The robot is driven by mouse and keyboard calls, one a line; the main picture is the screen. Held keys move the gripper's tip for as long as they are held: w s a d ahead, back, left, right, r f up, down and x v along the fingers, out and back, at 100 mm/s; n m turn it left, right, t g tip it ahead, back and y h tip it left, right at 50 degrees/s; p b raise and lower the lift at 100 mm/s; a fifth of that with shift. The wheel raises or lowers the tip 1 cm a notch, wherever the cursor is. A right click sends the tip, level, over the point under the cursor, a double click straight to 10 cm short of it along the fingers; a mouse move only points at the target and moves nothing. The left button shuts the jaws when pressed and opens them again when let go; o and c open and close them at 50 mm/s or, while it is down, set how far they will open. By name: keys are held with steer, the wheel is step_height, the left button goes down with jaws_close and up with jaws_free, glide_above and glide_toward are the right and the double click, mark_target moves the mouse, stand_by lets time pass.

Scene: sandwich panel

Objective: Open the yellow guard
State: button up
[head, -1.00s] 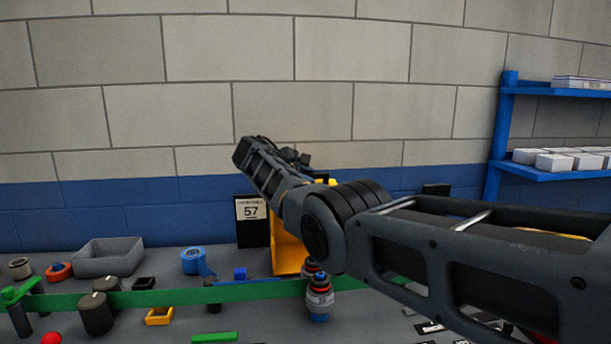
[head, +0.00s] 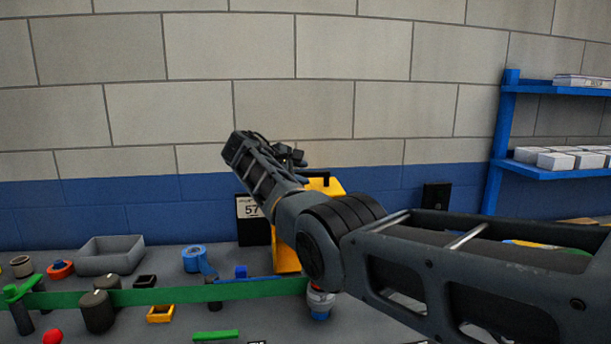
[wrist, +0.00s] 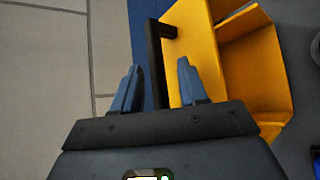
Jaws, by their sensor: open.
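The yellow guard (head: 287,259) stands on the bench against the wall, partly hidden behind my arm in the head view. In the wrist view the yellow guard (wrist: 255,75) fills the upper right, and its open side shows an inner wall. A dark bar handle (wrist: 154,62) sticks out from its left side. My gripper (wrist: 158,66) is open, with one blue-grey finger on each side of the handle in the picture. I cannot tell whether either finger touches it. The fingers are not clear in the head view.
A sign marked 57 (head: 250,208) stands left of the guard. A round knob-like part (head: 320,303) is in front of it. A green strip (head: 150,296) runs across the bench, with a grey bin (head: 110,258) and blue tape (head: 193,259) behind. A blue shelf (head: 545,170) is at right.

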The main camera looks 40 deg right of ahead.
steer(key=shift+v, duration=2.35)
steer(key=shift+f, duration=0.1)
